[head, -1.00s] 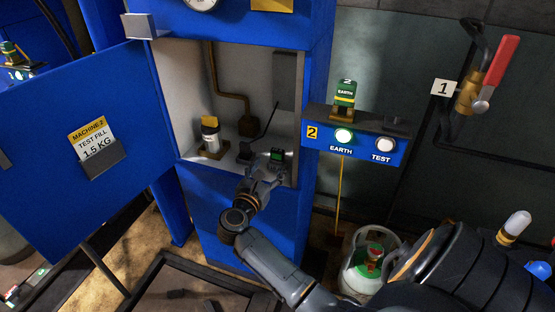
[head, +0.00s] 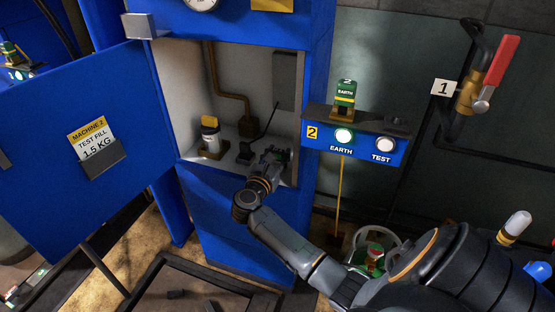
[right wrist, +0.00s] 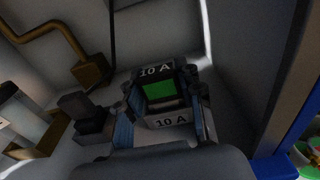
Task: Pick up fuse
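The fuse (right wrist: 160,90) is a small dark block with a green face and "10 A" labels, in the right wrist view. It stands on the floor of the open blue cabinet, near its right wall. My right gripper (right wrist: 166,100) has its fingers on either side of the fuse, with their blue pads showing. The fingers look open around it; contact is not clear. In the head view my right gripper (head: 271,160) reaches into the cabinet and hides most of the fuse. My left gripper is not in view.
A black block (head: 245,153) and a white cylinder (head: 210,137) stand left of the fuse. The blue cabinet door (head: 85,130) is open to the left. A panel with EARTH and TEST buttons (head: 355,143) is just right of the cabinet.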

